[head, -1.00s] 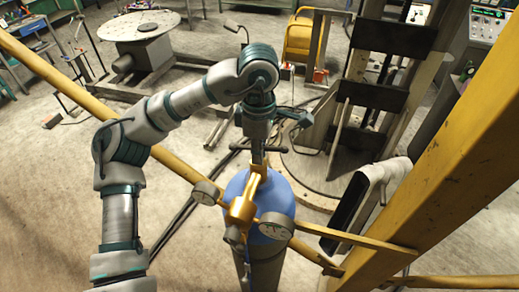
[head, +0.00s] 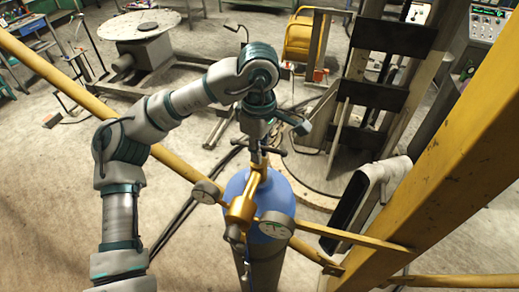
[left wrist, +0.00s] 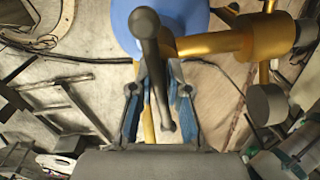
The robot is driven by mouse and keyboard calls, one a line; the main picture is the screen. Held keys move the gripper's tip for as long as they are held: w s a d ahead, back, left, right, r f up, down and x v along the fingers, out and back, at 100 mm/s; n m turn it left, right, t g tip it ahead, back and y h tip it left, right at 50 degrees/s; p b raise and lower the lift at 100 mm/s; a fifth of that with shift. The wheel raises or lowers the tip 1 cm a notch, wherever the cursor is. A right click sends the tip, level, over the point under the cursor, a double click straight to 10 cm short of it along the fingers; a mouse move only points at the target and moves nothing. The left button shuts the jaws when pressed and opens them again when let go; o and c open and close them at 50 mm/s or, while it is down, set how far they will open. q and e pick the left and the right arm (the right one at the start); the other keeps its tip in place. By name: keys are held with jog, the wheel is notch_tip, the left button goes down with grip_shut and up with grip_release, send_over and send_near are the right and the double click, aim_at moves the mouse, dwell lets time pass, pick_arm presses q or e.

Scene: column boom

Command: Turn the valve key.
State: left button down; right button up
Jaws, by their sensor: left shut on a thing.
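The valve key (head: 276,151) is a dark T-shaped bar on top of the brass valve and regulator (head: 241,208) of a blue gas cylinder (head: 283,198). My left gripper (head: 258,150) reaches down from above and is shut on the key. In the left wrist view, the key's bar (left wrist: 152,55) runs lengthwise between the two fingers of my left gripper (left wrist: 159,112), its rounded end standing out past them. The brass body (left wrist: 225,42) and blue cylinder top (left wrist: 122,20) show behind it. The key's lower stem is partly hidden. My right gripper is not in view.
Two round gauges (head: 275,225) stick out from the regulator. A yellow diagonal beam (head: 460,150) stands close on the right, and a yellow rail (head: 60,80) crosses at the left. A round table (head: 145,25) stands at the back left. Open floor (head: 50,180) lies left.

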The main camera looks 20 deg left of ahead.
pick_arm(q)
jog(key=c, duration=1.2)
grip_release()
jog(key=shift+w, duration=0.15)
jog(key=shift+a+r, duration=0.1)
notch_tip(320, 180, up, 12)
jog(key=shift+w+f, duration=0.1)
jog(key=shift+f, duration=0.1)
